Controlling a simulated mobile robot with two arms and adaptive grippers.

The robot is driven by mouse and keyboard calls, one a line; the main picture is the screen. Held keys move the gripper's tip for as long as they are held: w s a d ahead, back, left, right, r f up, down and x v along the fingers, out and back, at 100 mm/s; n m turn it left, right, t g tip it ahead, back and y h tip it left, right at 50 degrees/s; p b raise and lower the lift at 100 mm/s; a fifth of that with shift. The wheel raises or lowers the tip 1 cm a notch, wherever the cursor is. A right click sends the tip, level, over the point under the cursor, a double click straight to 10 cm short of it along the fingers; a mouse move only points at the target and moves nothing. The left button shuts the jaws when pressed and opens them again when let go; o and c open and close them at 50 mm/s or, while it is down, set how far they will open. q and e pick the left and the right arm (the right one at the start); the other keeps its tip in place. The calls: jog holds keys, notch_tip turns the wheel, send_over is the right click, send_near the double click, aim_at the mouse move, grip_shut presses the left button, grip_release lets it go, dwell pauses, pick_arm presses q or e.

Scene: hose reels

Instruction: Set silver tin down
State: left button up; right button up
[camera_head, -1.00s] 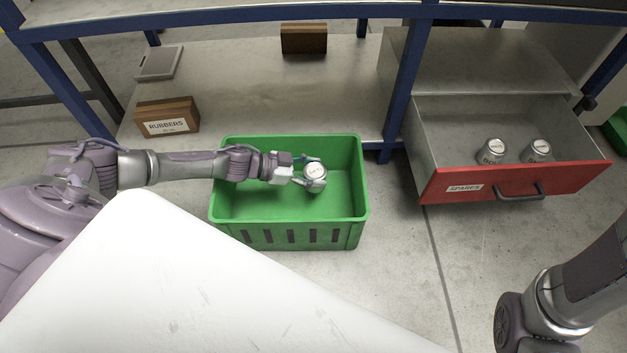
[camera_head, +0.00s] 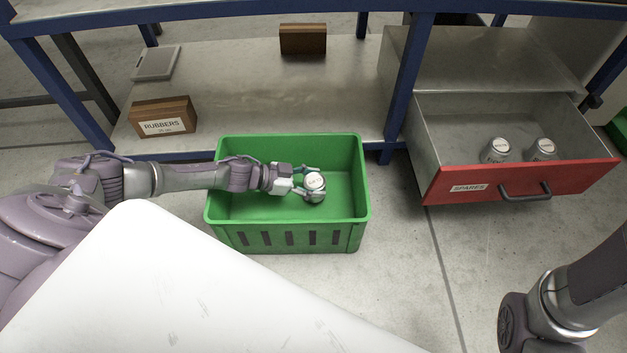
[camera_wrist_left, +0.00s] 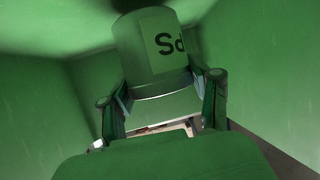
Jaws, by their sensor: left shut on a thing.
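The silver tin (camera_head: 315,182) has a pale round lid and is inside the green crate (camera_head: 240,222), toward its right half. My left gripper (camera_head: 307,187) is shut on the tin, with a finger on either side of it. In the left wrist view the tin (camera_wrist_left: 150,50) stands between the two fingers (camera_wrist_left: 160,105), its label partly readable as "Sd", with green crate walls all around. I cannot tell whether its base touches the crate floor. My right gripper is not in view; part of my right arm shows at the lower right.
An open red-fronted drawer (camera_head: 520,182) labelled "SPARES" holds two similar tins (camera_head: 497,150). A wooden "RUBBERS" box (camera_head: 163,117), a dark brown box (camera_head: 303,39) and a grey flat tray (camera_head: 156,62) sit on the metal shelf. A blue post (camera_head: 404,85) stands between crate and drawer.

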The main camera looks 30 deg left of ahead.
pick_arm(q)
jog(key=o, duration=1.3)
jog(key=shift+o, duration=0.2)
